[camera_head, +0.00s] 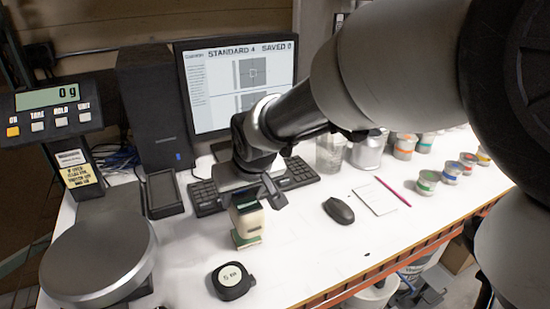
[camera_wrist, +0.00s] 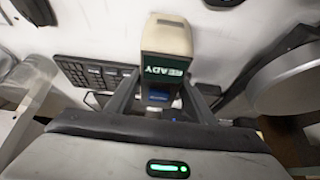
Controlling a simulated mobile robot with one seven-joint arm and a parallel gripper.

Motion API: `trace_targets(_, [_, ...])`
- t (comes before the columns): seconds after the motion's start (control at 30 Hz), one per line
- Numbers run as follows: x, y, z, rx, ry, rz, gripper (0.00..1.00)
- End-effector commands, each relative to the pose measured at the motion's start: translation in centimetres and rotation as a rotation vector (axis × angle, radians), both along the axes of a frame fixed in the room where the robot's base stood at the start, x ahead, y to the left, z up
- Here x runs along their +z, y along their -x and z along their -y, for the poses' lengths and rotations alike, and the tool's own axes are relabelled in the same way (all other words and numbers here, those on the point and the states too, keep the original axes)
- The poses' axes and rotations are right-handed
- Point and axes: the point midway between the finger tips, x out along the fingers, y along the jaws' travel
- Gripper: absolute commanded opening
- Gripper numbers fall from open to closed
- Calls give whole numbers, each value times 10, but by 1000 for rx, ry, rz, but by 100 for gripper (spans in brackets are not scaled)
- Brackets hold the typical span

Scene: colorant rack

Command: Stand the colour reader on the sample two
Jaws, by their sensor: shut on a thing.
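The colour reader (camera_head: 247,225) is a small cream device with a green lower part, upright over the white table in the head view. In the wrist view the reader (camera_wrist: 166,40) shows a dark green screen that says READY. My gripper (camera_head: 256,196) is shut on its upper part. I cannot tell whether its base touches the table.
A black mouse (camera_head: 339,211), a white card (camera_head: 374,198) and a pink pencil (camera_head: 393,191) lie between reader and tins. The scale (camera_head: 98,262) is left; keyboard (camera_head: 206,197) and monitor (camera_head: 238,85), reading STANDARD 4, SAVED 0, are behind.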

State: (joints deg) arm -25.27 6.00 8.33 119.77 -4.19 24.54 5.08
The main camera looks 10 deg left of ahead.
Motion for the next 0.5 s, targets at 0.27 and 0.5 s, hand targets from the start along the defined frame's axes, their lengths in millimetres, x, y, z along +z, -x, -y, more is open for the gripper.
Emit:
trace_targets(0.27, [-22,-1,0,0,-2,3,5])
trace_targets(0.5, [-48,-1,-1,-1,-3,4,5])
